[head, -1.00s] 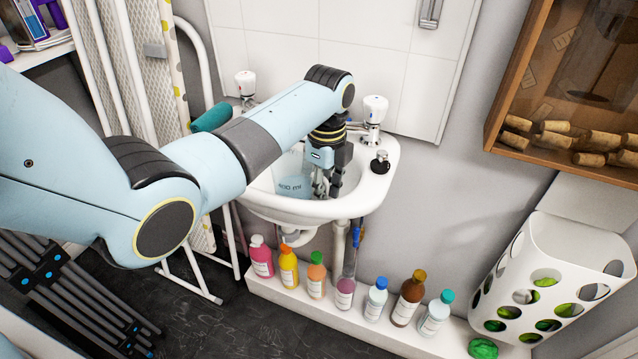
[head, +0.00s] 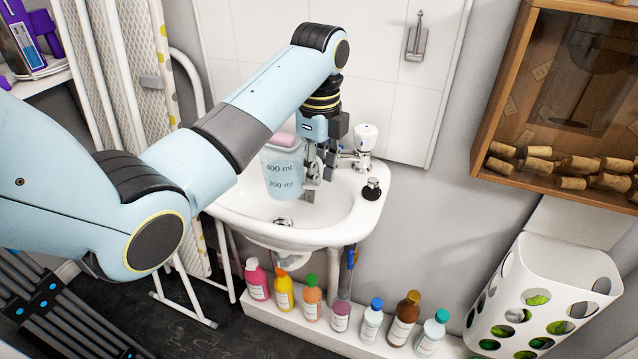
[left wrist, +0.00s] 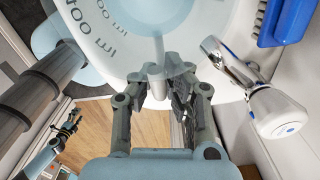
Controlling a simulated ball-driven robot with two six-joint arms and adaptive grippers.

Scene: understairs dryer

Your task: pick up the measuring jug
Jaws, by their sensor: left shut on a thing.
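The measuring jug (head: 283,172) is a clear, bluish jug with "400 ml" and "200 ml" marks. It is held above the white sink (head: 240,212), roughly upright. My left gripper (head: 318,188) is at the jug's right side, shut on it. In the left wrist view the jug (left wrist: 115,28) fills the upper left and its handle lies between the fingers of my left gripper (left wrist: 162,88). Something pink shows at the jug's top, partly hidden by my arm. My right gripper is not clearly in the head view.
A tap (head: 364,142) and a black plug (head: 372,188) are right of the jug. Several bottles (head: 312,297) stand on a ledge below the sink. A wooden cork box (head: 560,100) and a white perforated holder (head: 540,295) are at the right.

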